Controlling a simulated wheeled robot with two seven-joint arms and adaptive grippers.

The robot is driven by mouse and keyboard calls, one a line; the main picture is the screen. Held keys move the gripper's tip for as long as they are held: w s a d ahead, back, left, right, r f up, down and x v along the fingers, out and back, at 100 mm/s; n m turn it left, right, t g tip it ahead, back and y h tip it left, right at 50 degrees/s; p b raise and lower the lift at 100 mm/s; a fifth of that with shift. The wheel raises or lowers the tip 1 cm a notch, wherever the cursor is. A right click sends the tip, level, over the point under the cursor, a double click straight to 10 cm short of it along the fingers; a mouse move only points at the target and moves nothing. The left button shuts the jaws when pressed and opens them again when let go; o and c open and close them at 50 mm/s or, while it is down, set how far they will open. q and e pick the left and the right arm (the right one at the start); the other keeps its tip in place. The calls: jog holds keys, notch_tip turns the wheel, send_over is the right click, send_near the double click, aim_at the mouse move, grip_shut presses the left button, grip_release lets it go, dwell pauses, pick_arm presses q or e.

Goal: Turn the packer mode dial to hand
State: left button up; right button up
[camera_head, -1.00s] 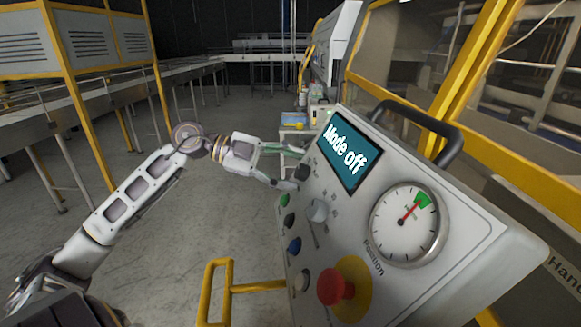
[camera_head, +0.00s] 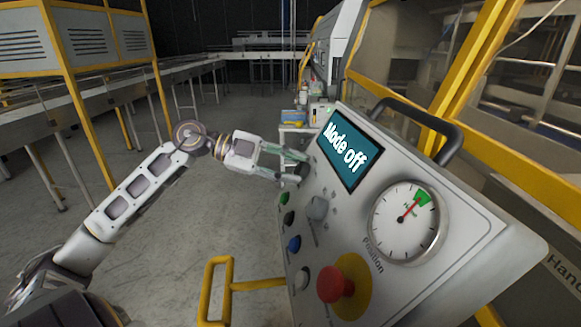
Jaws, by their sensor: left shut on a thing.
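The grey control panel (camera_head: 408,290) tilts toward me on the right. Its screen (camera_head: 348,153) reads "Mode off". My left gripper (camera_head: 301,167) is at the panel's far left edge, beside the screen. Its two fingers are closed around a small dark knob (camera_head: 303,169), mostly hidden between the fingertips. A second, grey knob (camera_head: 317,208) with small marks around it sits nearer to me, untouched. The labels are too small to read, so I cannot tell from lettering which knob is the mode dial. My right gripper is not in view.
Green (camera_head: 288,198), black, blue (camera_head: 294,243) and white buttons line the panel's left side. A red mushroom button (camera_head: 335,285) and a round gauge (camera_head: 409,223) are nearer. A yellow rail (camera_head: 215,290) stands front left. The floor left of the panel is clear.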

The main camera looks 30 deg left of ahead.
pick_arm(q)
jog(key=shift+m, duration=0.4)
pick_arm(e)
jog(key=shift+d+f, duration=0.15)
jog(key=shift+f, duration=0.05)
pick_arm(q)
jog(key=shift+w+m+g+b, duration=0.1)
jog(key=shift+m+g+b, duration=0.2)
jog(key=shift+m+b, duration=0.25)
jog(key=m+g+b, duration=0.1)
jog(key=m, duration=0.2)
jog(key=shift+r+m+y, duration=0.1)
jog(key=shift+m+y, duration=0.3)
jog(key=shift+m, duration=0.55)
jog(key=shift+w+r+m+g+b, duration=0.1)
jog(key=shift+m+g+b, duration=0.3)
jog(key=shift+m, duration=0.7)
jog(key=shift+m+y, duration=0.4)
jog(key=shift+m, duration=0.1)
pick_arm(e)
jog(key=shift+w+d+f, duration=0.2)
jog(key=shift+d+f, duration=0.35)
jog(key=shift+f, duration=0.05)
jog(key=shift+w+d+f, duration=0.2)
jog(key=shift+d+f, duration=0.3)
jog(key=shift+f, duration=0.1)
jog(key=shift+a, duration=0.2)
pick_arm(q)
jog(key=o, duration=1)
